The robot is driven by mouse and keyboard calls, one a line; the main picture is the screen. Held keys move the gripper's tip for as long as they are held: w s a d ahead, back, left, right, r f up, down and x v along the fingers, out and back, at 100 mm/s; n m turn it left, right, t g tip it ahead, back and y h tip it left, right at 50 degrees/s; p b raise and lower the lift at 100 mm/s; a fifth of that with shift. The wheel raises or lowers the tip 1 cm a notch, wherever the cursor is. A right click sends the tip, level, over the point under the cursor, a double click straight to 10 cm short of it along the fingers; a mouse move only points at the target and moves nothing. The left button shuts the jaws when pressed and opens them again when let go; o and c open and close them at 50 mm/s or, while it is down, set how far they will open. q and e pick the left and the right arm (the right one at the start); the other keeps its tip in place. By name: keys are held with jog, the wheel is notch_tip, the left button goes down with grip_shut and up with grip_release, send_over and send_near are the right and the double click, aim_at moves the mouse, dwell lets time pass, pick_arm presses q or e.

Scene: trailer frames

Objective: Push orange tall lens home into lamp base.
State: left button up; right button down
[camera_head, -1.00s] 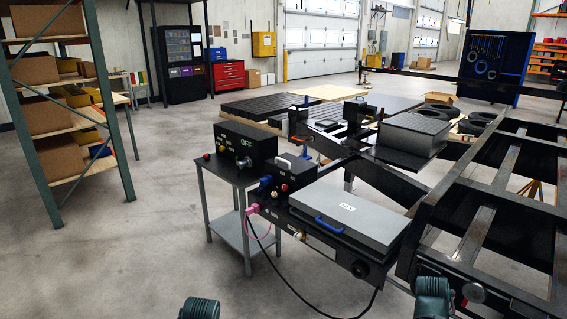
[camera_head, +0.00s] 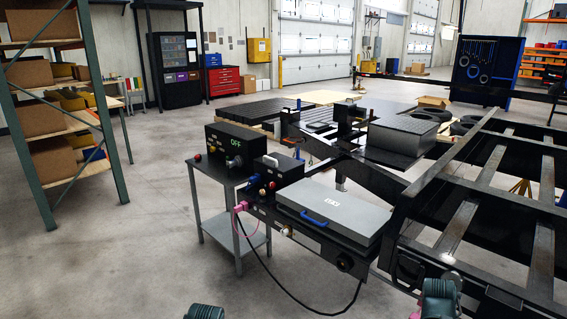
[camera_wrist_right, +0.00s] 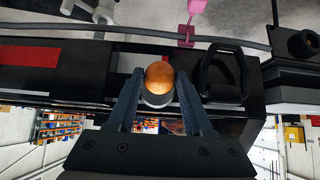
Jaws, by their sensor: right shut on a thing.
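The orange lens (camera_wrist_right: 159,74) shows in the right wrist view as a rounded amber dome with a pale ring or collar just below it. My right gripper (camera_wrist_right: 158,84) is shut on it, one dark blue-grey finger on each side. A black beam lies directly behind the lens. The lamp base cannot be made out clearly; I cannot tell whether the pale collar belongs to it or to the lens. In the head view only teal parts of my arms show at the bottom edge, and my left gripper is out of view.
A black bracket (camera_wrist_right: 224,75) stands right of the lens, with a red strip (camera_wrist_right: 28,57) to the left. A grey cable (camera_wrist_right: 135,31) and pink clip (camera_wrist_right: 186,36) cross above. The head view shows a black trailer frame (camera_head: 482,170), a grey case (camera_head: 330,207) and a side cart (camera_head: 196,205).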

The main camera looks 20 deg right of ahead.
jog(key=shift+w+d+f, duration=0.2)
jog(key=shift+f, duration=0.1)
jog(key=shift+w+d, duration=0.5)
jog(key=shift+d, duration=0.3)
jog(key=shift+w+d, duration=0.45)
jog(key=shift+d, duration=0.35)
jog(key=shift+w+d, duration=0.5)
jog(key=shift+d, duration=0.3)
jog(key=shift+w+d, duration=0.3)
jog(key=shift+d, duration=0.3)
jog(key=shift+c, duration=1.1)
grip_release()
jog(key=shift+a+r, duration=0.1)
jog(key=shift+r, duration=0.05)
